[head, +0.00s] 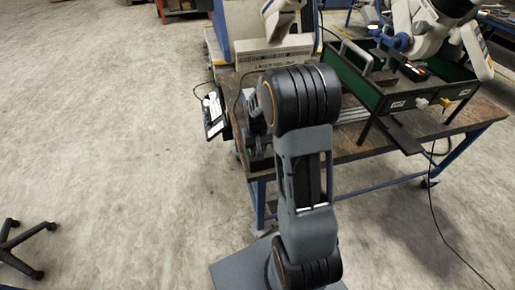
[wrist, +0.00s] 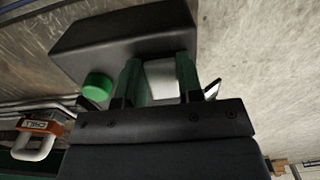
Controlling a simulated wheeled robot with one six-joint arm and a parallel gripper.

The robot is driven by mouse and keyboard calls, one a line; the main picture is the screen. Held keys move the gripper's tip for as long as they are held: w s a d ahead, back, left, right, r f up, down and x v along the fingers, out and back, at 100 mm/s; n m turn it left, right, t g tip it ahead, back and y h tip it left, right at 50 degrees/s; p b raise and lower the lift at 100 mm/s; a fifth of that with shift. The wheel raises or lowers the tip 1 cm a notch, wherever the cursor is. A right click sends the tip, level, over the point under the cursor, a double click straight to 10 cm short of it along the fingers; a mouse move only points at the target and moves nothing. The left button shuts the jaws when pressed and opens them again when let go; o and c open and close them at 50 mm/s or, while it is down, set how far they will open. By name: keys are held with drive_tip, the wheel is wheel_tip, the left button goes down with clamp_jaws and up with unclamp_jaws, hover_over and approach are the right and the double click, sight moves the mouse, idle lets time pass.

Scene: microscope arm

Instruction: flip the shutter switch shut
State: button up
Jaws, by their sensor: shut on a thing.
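A dark grey box (wrist: 120,38) fills the upper middle of the wrist view, with a round green knob (wrist: 97,87) on its near side. A pale block (wrist: 160,78), apparently the shutter switch, shows between the two green fingers of my gripper (wrist: 158,68). The fingers stand close on both sides of it and are shut on it. Their tips reach the box's near edge. The switch's exact position is hard to read. In the head view, my own arm hides most of the gripper and the box at the table's left end.
The worktable (head: 365,165) carries a beige machine (head: 272,50) and a green-sided tray (head: 350,80). A dark tablet-like panel (head: 213,115) juts from the table's left edge. An orange-and-white padlock-like item (wrist: 38,135) shows at left in the wrist view. The floor at left is mostly clear.

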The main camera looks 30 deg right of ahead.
drive_tip(key=shift+c, duration=1.1)
drive_tip(key=shift+w+r+g+p, duration=0.1)
drive_tip(key=shift+r+g+p, duration=0.35)
drive_tip(key=shift+p, duration=0.55)
drive_tip(key=shift+w+d+g+y+p, duration=0.1)
drive_tip(key=shift+w+g+y+p, duration=0.2)
drive_tip(key=shift+g+p, duration=0.75)
drive_tip(key=shift+f+g+p, duration=0.15)
drive_tip(key=shift+g+p, duration=0.15)
drive_tip(key=shift+g, duration=0.5)
drive_tip(key=o, duration=0.9)
drive_tip(key=shift+o, duration=0.2)
drive_tip(key=b+v, duration=0.1)
drive_tip(key=v, duration=1.2)
drive_tip(key=shift+d+r+b, duration=0.2)
drive_tip(key=shift+r+b, duration=0.1)
drive_tip(key=shift+r, duration=0.1)
